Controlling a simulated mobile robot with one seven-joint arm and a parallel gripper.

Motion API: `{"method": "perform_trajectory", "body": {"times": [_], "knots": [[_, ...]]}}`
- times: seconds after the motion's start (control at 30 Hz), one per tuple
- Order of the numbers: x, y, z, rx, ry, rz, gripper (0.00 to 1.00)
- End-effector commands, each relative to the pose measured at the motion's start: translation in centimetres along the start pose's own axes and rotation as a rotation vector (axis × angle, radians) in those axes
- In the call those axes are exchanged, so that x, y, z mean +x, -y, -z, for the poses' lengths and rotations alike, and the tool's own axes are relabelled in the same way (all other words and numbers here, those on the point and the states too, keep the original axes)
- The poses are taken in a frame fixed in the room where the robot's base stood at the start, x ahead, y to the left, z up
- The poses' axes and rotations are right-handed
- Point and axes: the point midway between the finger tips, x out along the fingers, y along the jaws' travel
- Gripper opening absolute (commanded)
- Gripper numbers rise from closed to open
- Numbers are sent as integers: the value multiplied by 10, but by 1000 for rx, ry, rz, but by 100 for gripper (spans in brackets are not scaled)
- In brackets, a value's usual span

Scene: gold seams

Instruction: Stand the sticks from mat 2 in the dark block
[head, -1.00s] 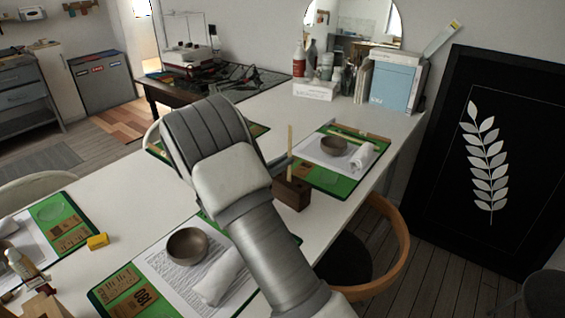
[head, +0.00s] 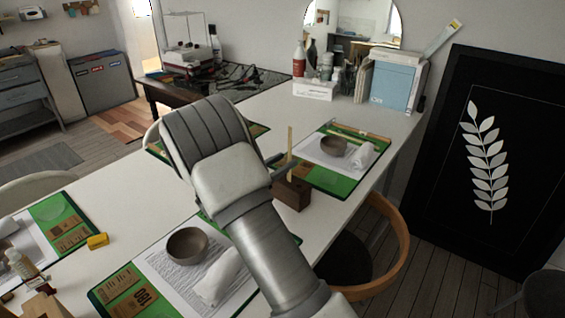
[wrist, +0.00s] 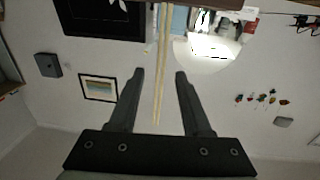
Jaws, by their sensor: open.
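The dark block (head: 291,194) stands on the white table, beside the near-left corner of the far right green mat (head: 334,180). A thin pale stick (head: 290,145) stands upright at the block, its lower end partly hidden by my arm. In the head view my gripper is mostly hidden behind my arm; a dark finger shows close to the stick. In the wrist view my gripper (wrist: 160,74) is open, with the long pale stick (wrist: 157,95) between the fingers and apart from both. Another pale stick (head: 346,133) lies on the far right mat. I cannot read which mat is mat 2.
A bowl (head: 334,146) and rolled white cloth (head: 362,156) are on the far right mat. Another bowl (head: 186,244) and cloth (head: 217,277) are on the near mat. A yellow block (head: 97,240) lies left. A wooden chair (head: 387,254) is at the right edge.

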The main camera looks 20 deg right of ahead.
Motion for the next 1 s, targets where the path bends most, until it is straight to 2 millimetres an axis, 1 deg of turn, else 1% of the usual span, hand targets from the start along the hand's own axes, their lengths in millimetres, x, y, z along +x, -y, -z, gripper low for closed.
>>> {"method": "perform_trajectory", "body": {"times": [1.0], "knots": [[-81,1,0,0,1,3,49]]}}
